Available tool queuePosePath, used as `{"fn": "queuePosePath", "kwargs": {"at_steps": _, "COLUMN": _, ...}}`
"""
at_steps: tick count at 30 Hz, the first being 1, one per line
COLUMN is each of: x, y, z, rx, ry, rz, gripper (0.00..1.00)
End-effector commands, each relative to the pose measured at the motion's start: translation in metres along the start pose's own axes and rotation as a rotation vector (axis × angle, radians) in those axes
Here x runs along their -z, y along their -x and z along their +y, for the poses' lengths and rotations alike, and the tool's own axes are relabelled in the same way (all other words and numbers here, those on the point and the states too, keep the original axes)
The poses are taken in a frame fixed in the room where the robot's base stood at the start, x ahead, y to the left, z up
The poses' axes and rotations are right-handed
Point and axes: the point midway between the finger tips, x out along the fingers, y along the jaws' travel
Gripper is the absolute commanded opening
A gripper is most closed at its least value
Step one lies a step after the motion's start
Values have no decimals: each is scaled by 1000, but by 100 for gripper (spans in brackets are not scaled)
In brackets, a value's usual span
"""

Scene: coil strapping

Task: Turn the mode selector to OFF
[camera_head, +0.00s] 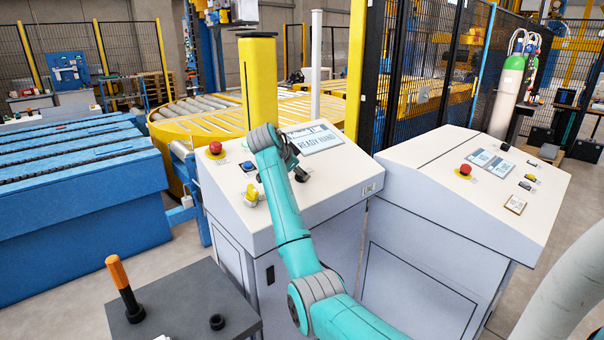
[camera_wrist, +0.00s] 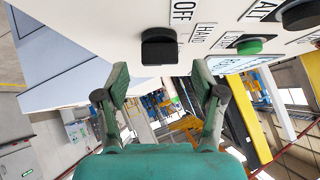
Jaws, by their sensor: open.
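The mode selector (camera_wrist: 159,47) is a black knob on the white panel in the wrist view. Labels reading OFF (camera_wrist: 182,10) and HAND (camera_wrist: 202,35) stand beside it; which one it points at is not clear. My gripper (camera_wrist: 162,74) is open and empty, its two fingers apart either side of the selector's line, with the knob beyond the tips and no contact visible. In the head view my gripper (camera_head: 297,166) is mostly behind my wrist, over the left console (camera_head: 330,185); the selector is hidden there. The console display (camera_head: 315,140) reads READY HAND.
A green button (camera_wrist: 250,45) and another black control (camera_wrist: 301,14) sit near the selector. The left console has a red emergency button (camera_head: 215,147) and a yellow control (camera_head: 250,195). A second console (camera_head: 465,185) stands close at right.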

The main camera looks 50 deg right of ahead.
Motion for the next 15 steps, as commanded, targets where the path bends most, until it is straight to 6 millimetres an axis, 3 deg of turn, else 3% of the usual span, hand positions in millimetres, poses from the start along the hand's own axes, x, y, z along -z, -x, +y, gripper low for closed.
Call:
{"fn": "queuePosePath", "kwargs": {"at_steps": 6, "x": 1, "y": -29, "z": 0, "rx": -1, "ry": 0, "rz": 1, "gripper": 69}}
{"fn": "queuePosePath", "kwargs": {"at_steps": 15, "x": 0, "y": -40, "z": 0, "rx": 1, "ry": 0, "rz": 0, "gripper": 69}}
